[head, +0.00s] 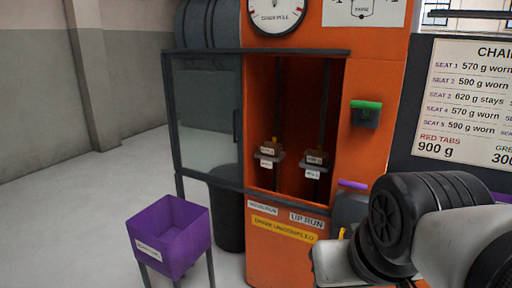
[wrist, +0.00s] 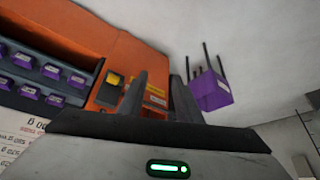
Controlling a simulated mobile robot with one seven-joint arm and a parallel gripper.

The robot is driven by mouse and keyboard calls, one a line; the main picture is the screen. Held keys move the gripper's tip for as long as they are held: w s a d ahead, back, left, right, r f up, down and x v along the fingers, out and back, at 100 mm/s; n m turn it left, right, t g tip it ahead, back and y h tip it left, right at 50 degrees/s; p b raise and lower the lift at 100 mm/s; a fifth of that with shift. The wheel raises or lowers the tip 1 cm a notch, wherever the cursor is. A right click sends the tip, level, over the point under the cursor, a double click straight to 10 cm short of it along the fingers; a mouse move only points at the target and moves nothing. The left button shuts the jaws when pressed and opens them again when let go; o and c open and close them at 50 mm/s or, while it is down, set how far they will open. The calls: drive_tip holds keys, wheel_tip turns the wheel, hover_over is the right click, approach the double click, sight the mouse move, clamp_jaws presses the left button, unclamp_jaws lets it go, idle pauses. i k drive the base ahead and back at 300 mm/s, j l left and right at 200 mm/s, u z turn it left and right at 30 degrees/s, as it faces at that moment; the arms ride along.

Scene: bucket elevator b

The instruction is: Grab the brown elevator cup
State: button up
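Each rests on a grey holder with a white label; the label text is too small to read. I cannot tell which is the elevator cup the task names. My gripper (wrist: 157,78) shows in the wrist view with its two dark fingers apart and nothing between them. It is outside the cabinet, well away from both cups. The cups do not show in the wrist view.
A glazed door (head: 205,115) stands at the left of the opening. A purple bin (head: 172,243) on legs stands at front left, also in the wrist view (wrist: 210,92). A green-topped part (head: 366,113) juts from the cabinet.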

sight(268, 149)
drive_tip(key=i+j+z, duration=0.1)
drive_tip(key=i, duration=0.5)
drive_tip(key=i+j+z, duration=0.1)
drive_tip(key=i+j, duration=0.3)
drive_tip(key=i, duration=0.15)
drive_tip(key=i+j+z, duration=0.1)
drive_tip(key=i+j, duration=0.2)
drive_tip(key=i, duration=0.25)
drive_tip(key=i+j, duration=0.35)
drive_tip(key=i, duration=0.2)
drive_tip(key=l+z, duration=0.05)
